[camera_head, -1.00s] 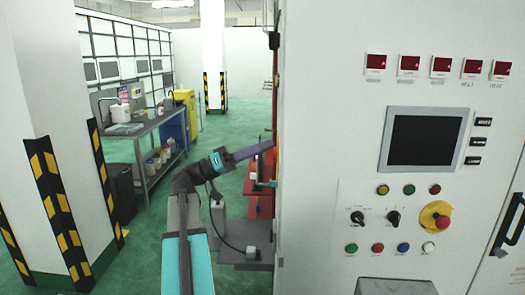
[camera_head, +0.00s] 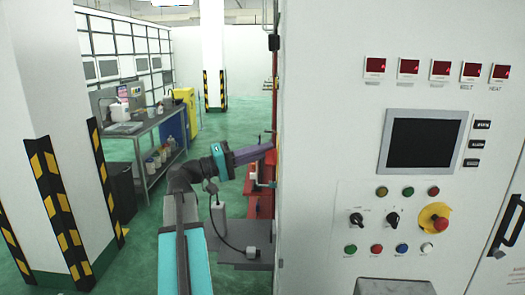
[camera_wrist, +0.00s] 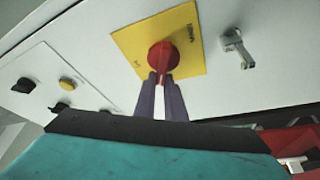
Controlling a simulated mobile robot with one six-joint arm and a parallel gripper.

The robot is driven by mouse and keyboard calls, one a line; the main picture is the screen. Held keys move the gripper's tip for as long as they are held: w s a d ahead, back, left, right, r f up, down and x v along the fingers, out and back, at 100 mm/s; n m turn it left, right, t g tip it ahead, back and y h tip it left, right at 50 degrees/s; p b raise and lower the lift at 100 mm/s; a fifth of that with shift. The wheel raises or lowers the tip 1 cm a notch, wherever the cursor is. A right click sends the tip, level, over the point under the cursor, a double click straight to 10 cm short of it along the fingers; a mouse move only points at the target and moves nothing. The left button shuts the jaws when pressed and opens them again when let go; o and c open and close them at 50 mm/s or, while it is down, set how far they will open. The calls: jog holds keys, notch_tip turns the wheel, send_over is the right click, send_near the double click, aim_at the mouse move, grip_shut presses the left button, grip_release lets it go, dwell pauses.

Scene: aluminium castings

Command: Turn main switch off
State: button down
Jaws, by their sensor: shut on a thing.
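The main switch, a red rotary knob (camera_wrist: 162,54) on a square yellow plate (camera_wrist: 190,42), is in the upper middle of the wrist view. Its lower part lies between the two purple fingers of my gripper (camera_wrist: 161,79), which are shut on it. Small writing on the plate is too blurred to read. In the head view my gripper (camera_head: 268,149) reaches right, its tips at the cabinet's left edge. The switch itself is hidden there behind that edge.
The white cabinet (camera_head: 320,120) fills the right, with a screen (camera_head: 423,143), buttons and a red emergency knob on yellow (camera_head: 435,217). The wrist view shows a metal latch (camera_wrist: 238,48) right of the switch.

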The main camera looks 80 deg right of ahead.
jog(key=shift+s+a+f, duration=0.1)
jog(key=shift+f, duration=0.2)
jog(key=c, duration=1.8)
grip_release()
jog(key=shift+r, duration=0.15)
jog(key=shift+b+v, duration=2.05)
jog(key=shift+v, duration=4.8)
